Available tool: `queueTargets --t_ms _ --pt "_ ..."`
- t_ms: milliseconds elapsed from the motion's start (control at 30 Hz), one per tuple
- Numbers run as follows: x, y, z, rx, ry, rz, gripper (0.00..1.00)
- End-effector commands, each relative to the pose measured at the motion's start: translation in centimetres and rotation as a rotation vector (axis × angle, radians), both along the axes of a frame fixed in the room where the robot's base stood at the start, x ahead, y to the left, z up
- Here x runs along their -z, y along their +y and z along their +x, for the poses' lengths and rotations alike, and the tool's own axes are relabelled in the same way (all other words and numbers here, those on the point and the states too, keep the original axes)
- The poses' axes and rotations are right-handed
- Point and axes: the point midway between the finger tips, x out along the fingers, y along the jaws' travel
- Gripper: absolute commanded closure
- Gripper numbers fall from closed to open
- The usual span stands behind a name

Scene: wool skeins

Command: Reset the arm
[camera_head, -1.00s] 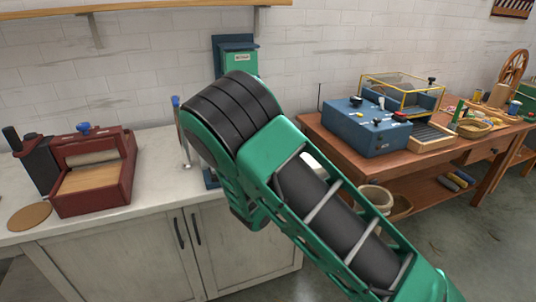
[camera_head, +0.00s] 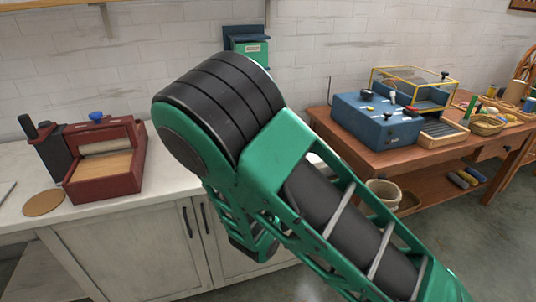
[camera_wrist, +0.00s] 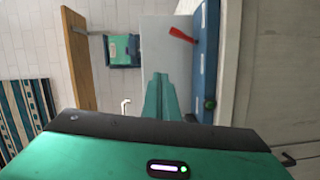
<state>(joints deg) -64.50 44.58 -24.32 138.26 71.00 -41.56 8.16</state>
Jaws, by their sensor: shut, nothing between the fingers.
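My gripper's green fingertips (camera_wrist: 160,85) are together in the wrist view, with nothing visible between them. They point up the picture past a pale grey panel and touch nothing that I can see. In the head view my bent green and black arm fills the middle, and its elbow hides part of the white counter. The fingers cannot be made out there.
A red press (camera_head: 107,165) and a round brown disc (camera_head: 44,203) stand on the counter (camera_head: 172,175) at left. A blue machine (camera_head: 375,122) sits on a wooden table at right. The wrist view shows a wooden shelf (camera_wrist: 76,60), a green wall box (camera_wrist: 121,50) and a blue upright piece (camera_wrist: 205,70).

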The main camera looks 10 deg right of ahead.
Motion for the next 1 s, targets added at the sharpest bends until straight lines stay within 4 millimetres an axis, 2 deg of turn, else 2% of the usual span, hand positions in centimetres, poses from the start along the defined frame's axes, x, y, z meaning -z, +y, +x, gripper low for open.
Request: queueTargets --t_ms 233,267,367,467,533,600,667,700,800,900,1000 --pt "-0.1 -0.3 0.1 0.008 0.001 0.005 1.0" --pt "-0.1 -0.7 0.1 0.018 0.003 0.01 1.0" --pt "-0.6 -3.5 0.5 0.09 0.013 0.049 1.0" --pt "-1.1 -8.7 0.6 0.224 0.038 0.126 1.0" --pt "-1.3 -13.3 0.3 0.344 0.064 0.196 1.0" --pt "-1.3 -17.9 -0.7 0.47 0.095 0.269 1.0" --pt "-1.1 -21.6 -1.9 0.578 0.126 0.339 1.0" --pt "-0.9 -23.9 -2.9 0.648 0.147 0.384 1.0" --pt "-0.3 -28.9 -5.9 0.813 0.204 0.499 1.0" --pt "0.5 -32.8 -9.4 0.961 0.268 0.613 1.0" --pt "1.1 -35.5 -13.1 1.093 0.335 0.728 1.0"
